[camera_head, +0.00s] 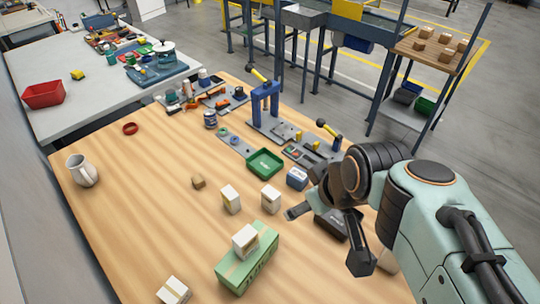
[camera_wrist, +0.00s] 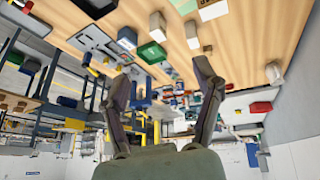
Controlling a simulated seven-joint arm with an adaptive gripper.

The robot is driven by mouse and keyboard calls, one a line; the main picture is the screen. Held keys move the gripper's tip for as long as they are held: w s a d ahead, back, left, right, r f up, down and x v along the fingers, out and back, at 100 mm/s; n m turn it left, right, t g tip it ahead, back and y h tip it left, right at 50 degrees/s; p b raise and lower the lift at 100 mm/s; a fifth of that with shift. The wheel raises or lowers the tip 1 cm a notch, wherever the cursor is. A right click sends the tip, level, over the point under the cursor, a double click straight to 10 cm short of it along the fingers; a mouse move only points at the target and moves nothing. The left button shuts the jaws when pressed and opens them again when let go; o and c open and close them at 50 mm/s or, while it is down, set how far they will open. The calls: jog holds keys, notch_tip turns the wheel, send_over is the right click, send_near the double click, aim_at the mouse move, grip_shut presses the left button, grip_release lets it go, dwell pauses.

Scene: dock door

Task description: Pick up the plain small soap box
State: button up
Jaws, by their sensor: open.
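Several small white boxes are in the head view, and I cannot tell clearly which one is plain. Two stand on the wooden table, a left one (camera_head: 231,200) and a right one (camera_head: 271,198). A third white box (camera_head: 245,240) sits on top of a green carton (camera_head: 235,275), and a fourth (camera_head: 173,291) lies at the front edge of the picture. My gripper (camera_head: 325,238) is open and empty, right of these boxes and apart from them. In the wrist view its fingers (camera_wrist: 163,70) are spread, with white boxes (camera_wrist: 157,24) beyond them near the top.
A dark box (camera_head: 332,226) is by my gripper. A green tray (camera_head: 265,162) and a blue box (camera_head: 297,178) lie behind the white boxes. A brown cube (camera_head: 198,182), white pitcher (camera_head: 82,170) and red ring (camera_head: 130,128) are left. The left front tabletop is mostly clear.

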jog(key=w+a+n+t, duration=0.1)
jog(key=w+a+n, duration=0.1)
jog(key=w, duration=0.7)
jog(key=n+g+y, duration=0.1)
jog(key=y, duration=0.1)
send_over(273, 193)
jog(key=w, duration=0.1)
notch_tip(273, 193, down, 14)
jog(key=f, duration=0.3)
jog(key=s+f+g, duration=0.1)
jog(key=f, duration=0.2)
jog(key=f+g, duration=0.1)
jog(key=f, duration=0.3)
jog(key=shift+s+d, duration=0.2)
jog(key=shift+s, duration=0.1)
jog(key=x, duration=0.5)
jog(key=shift+s+d, duration=0.1)
jog(key=shift+w+f, duration=0.2)
jog(key=shift+f, duration=0.3)
grip_shut()
